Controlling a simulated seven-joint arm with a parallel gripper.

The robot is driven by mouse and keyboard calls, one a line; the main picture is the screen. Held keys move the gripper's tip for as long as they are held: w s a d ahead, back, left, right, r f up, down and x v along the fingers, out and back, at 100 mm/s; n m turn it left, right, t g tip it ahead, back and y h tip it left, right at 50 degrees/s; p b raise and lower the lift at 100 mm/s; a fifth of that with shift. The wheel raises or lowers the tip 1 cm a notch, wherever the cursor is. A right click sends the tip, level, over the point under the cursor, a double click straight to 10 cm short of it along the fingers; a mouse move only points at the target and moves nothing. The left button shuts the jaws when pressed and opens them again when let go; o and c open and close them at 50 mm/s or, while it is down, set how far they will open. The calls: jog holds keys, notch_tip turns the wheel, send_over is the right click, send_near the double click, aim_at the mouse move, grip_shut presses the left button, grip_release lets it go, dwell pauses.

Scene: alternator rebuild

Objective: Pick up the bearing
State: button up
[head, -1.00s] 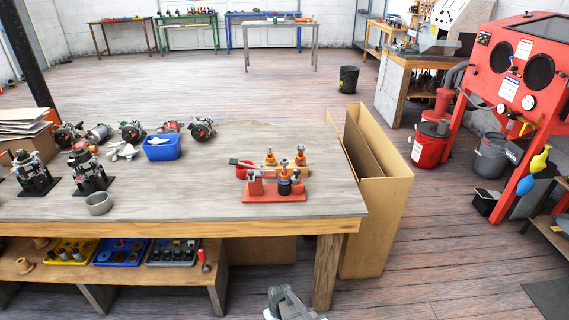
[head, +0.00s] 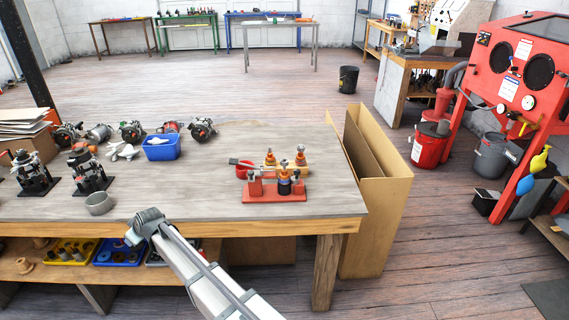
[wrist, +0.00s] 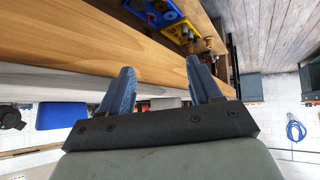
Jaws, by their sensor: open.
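My gripper (head: 138,228) is at the front edge of the workbench (head: 225,205), above the lower shelf (head: 50,275). In the wrist view its two blue fingers (wrist: 160,66) are apart with nothing between them. I cannot surely pick out the bearing. A blue tray (head: 104,262) on the lower shelf holds small dark parts, partly hidden by my gripper; it also shows at the top of the wrist view (wrist: 137,10). A yellow tray (head: 52,261) with small parts is beside it and shows in the wrist view (wrist: 180,32).
A third tray, mostly behind my arm, is right of the blue one. On the bench stand a grey bowl (head: 99,203), a blue bin (head: 162,148), several alternators and a red fixture (head: 275,194).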

notch_tip(320, 180, up, 4)
jog(key=w, duration=0.2)
notch_tip(320, 180, up, 26)
jog(key=m+g+h, duration=0.2)
jog(key=m+h, duration=0.3)
jog(key=m, duration=0.1)
send_over(285, 161)
jog(key=s+d, duration=0.3)
jog(key=s, duration=0.2)
jog(key=x, duration=1.3)
jog(key=shift+w+a+r, duration=0.1)
jog(key=shift+w, duration=0.25)
jog(key=shift+t, duration=0.3)
jog(key=c, duration=1.1)
